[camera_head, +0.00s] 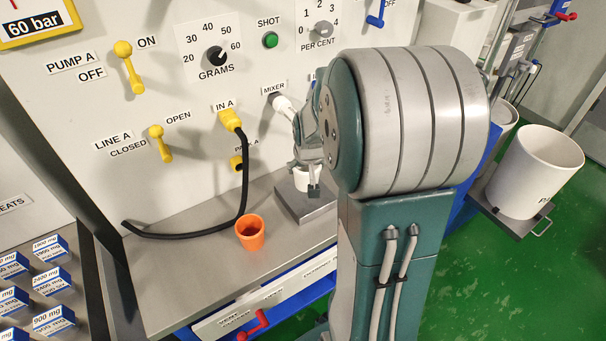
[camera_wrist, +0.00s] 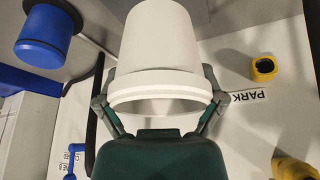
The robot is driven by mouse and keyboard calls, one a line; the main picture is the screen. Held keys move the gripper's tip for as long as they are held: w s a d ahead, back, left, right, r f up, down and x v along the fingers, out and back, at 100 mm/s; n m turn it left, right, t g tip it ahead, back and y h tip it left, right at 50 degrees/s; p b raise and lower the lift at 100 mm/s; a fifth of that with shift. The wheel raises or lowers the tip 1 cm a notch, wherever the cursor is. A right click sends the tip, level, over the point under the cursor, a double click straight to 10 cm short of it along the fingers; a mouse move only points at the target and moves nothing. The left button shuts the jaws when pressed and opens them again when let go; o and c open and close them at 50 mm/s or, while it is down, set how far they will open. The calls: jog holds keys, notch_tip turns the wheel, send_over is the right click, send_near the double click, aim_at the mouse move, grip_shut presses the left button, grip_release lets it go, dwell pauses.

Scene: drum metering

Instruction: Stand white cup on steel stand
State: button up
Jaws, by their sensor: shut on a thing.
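The white cup (camera_wrist: 162,48) fills the top middle of the wrist view, between the two fingers of my gripper (camera_wrist: 161,88). The fingers press on its sides near the thick rim. In the head view a small part of the white cup (camera_head: 302,182) shows below my wrist, with my gripper (camera_head: 310,178) around it. The steel stand (camera_head: 311,212) is a grey block on the bench, directly below the cup in that view. I cannot tell whether the cup's base touches the stand. My arm hides part of both.
An orange cup (camera_head: 250,233) stands on the steel bench (camera_head: 185,262). A black hose (camera_head: 190,234) runs from the yellow IN A plug (camera_head: 230,119) along the bench. A yellow park socket (camera_head: 236,162) is on the panel. A blue cup-like thing (camera_wrist: 46,38) shows in the wrist view.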

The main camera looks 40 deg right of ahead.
aim_at(305, 170)
jog(key=w+f, duration=0.1)
jog(key=w+d+f, duration=0.1)
jog(key=f, duration=0.2)
jog(key=shift+w+d, duration=0.35)
jog(key=shift+w, duration=0.05)
notch_tip(305, 170, down, 3)
jog(key=shift+w+d+f, duration=0.1)
jog(key=shift+f, duration=0.1)
jog(key=o, duration=1)
jog(key=shift+c, duration=0.2)
